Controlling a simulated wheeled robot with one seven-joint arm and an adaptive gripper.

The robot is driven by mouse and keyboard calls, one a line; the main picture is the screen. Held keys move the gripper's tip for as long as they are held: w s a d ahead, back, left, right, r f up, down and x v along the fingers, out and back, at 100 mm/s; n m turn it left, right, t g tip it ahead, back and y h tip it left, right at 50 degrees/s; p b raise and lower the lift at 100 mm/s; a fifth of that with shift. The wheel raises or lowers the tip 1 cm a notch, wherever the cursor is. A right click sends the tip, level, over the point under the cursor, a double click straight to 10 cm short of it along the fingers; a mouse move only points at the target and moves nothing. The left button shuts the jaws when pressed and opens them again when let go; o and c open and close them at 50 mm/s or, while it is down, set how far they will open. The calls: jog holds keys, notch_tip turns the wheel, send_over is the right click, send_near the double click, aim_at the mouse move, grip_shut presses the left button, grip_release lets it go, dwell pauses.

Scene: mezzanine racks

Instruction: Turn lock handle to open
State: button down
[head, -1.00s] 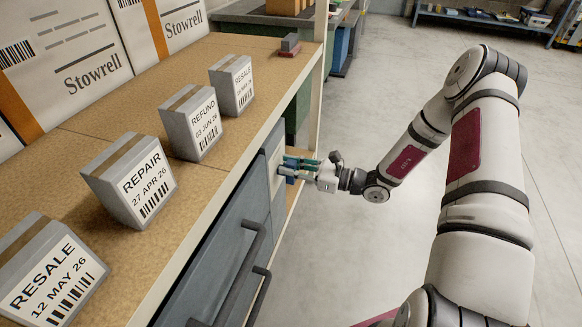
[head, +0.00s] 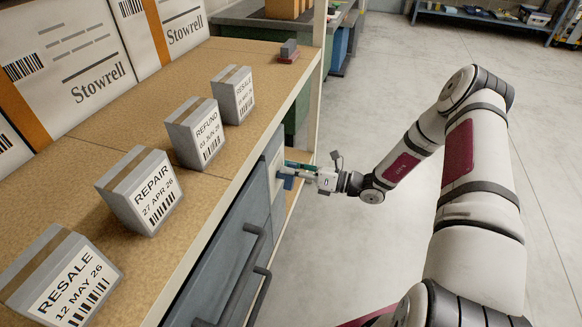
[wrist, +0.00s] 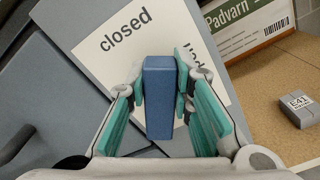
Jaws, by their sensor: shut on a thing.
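The lock handle (wrist: 160,100) is a blue bar on a white plate (wrist: 100,52) on the grey cabinet front. In the wrist view, the plate reads "closed" left of the handle; a second word to the right is partly hidden by a finger. The bar stands at an angle to the "closed" lettering. My gripper (wrist: 160,88) has its teal fingers on both sides of the bar, shut on it. In the head view, my gripper (head: 289,169) reaches the cabinet front from the right, and a bit of the blue handle (head: 287,183) shows below the fingers.
Grey drawers with dark bar pulls (head: 240,270) lie nearer along the cabinet front. Several labelled grey boxes (head: 195,132) stand on the wooden top (head: 230,165), with large Stowrell cartons (head: 75,60) behind. A pale post (head: 318,75) rises beyond the gripper.

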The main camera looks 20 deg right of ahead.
jog(key=m, duration=0.3)
jog(key=m+p, duration=0.1)
jog(key=m, duration=0.1)
jog(key=shift+w+d+f+m, duration=0.25)
jog(key=shift+f+m, duration=0.05)
jog(key=shift+f, duration=0.1)
jog(key=m, duration=0.2)
jog(key=f+m, duration=0.1)
jog(key=m, duration=0.2)
jog(key=shift+w+m, duration=0.1)
jog(key=shift+m, duration=0.2)
jog(key=shift+d, duration=0.1)
jog(key=c, duration=1.4)
grip_release()
jog(key=v, duration=1.2)
